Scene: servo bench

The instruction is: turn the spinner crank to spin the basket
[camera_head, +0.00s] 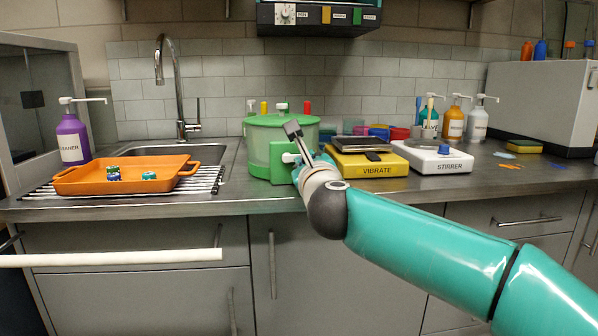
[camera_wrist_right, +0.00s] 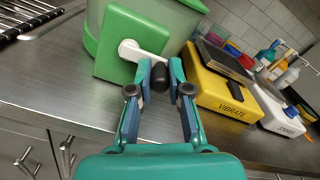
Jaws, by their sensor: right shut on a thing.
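The spinner (camera_head: 282,135) is a green tub with a green lid on the counter, left of the middle in the head view. A green block (camera_wrist_right: 128,42) on its front carries a white crank arm (camera_wrist_right: 145,53) that points right in the right wrist view. My right gripper (camera_wrist_right: 168,72) is at the end of this arm, shut on the dark crank handle (camera_wrist_right: 159,78), which its fingers partly hide. In the head view my right gripper (camera_head: 300,148) is in front of the spinner. The basket inside the tub is not clearly seen. My left gripper is out of view.
Right of the spinner stand the yellow VIBRATE unit (camera_head: 369,170) and the white STIRRER unit (camera_head: 436,168). An orange tray (camera_head: 75,181) with small parts sits on a wire rack at the left, near the sink and tap (camera_head: 176,80). Counter in front of the units is clear.

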